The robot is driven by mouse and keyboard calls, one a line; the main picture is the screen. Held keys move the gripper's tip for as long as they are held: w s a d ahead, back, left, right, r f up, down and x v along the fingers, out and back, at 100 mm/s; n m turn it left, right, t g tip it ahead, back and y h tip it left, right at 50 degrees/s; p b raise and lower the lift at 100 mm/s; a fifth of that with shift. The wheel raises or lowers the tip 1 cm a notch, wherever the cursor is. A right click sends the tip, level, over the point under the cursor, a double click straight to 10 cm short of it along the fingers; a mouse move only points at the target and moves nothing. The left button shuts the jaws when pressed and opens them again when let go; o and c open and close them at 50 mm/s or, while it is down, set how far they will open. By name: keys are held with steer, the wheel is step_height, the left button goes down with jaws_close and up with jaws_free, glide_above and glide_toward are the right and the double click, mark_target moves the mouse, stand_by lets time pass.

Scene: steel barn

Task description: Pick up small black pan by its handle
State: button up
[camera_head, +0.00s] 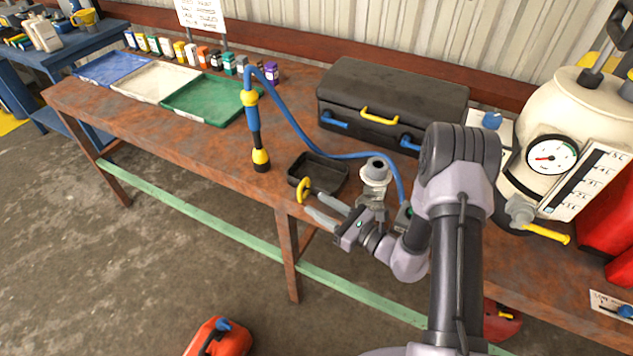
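The small black pan (322,173) is a shallow, roughly square dish near the front edge of the rusty brown workbench. Its curved yellow handle (302,188) points towards the front edge. My gripper (308,200) is in front of the pan with its two grey fingers spread apart, pointing left. The tip of the upper finger overlaps the handle's right side in this view. I cannot tell whether it touches the handle or whether the handle lies between the fingers. Nothing is visibly held.
A blue-and-yellow tool (254,130) with a blue hose stands left of the pan. A black case (393,100) lies behind it, and a cream tank with a gauge (560,130) stands at the right. Blue, white and green trays (200,118) and small bottles fill the far left.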

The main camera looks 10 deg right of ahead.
mark_target(300, 201)
steer(key=x, duration=0.2)
steer(key=b+x, duration=0.1)
steer(key=x, duration=0.2)
steer(key=b+x, duration=0.1)
steer(key=x, duration=0.1)
steer(key=shift+w+a+f, duration=0.1)
steer(key=shift+a+f, duration=0.1)
steer(key=shift+f, duration=0.15)
steer(key=shift+r, duration=0.1)
jaws_close()
stand_by(0.8)
